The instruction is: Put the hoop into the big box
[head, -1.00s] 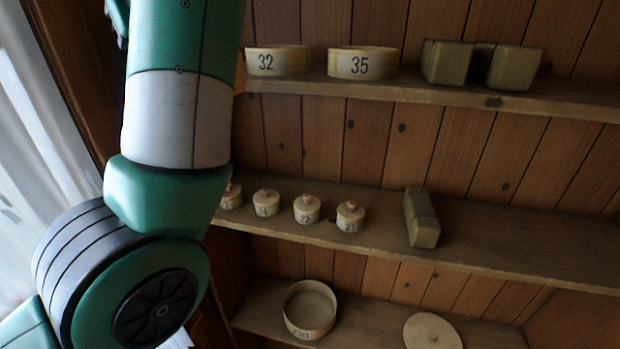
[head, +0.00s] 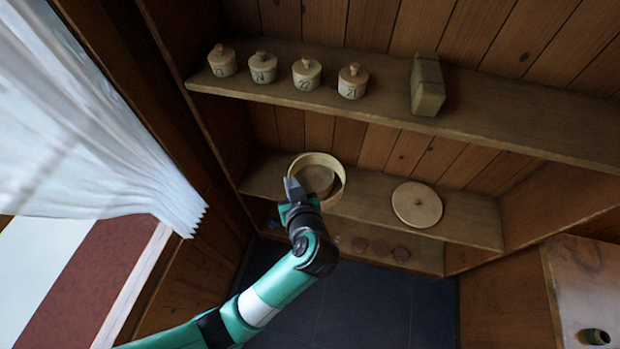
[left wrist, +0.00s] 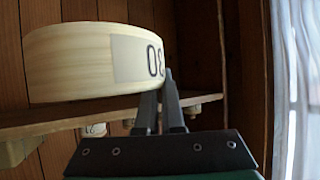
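A wide pale wooden ring, which I take for the hoop (head: 339,178), is at the left part of the lower shelf. I cannot tell whether the brownish round surface inside it is its own floor. My left gripper (head: 292,187) is at its near left wall. In the upside-down left wrist view the hoop (left wrist: 70,65) shows a label ending in "30". There the gripper (left wrist: 160,92) has one finger outside the wall and one behind its rim, close together, seemingly pinching it. No shelf shows touching the hoop's underside. I cannot pick out the big box. My right gripper is not in view.
A flat round disc (head: 417,204) lies on the shelf right of the hoop. Several small knobbed pots and a greenish block (head: 427,84) stand on the shelf above. Dark round pieces (head: 380,247) lie below. A curtain (head: 90,130) hangs at the left.

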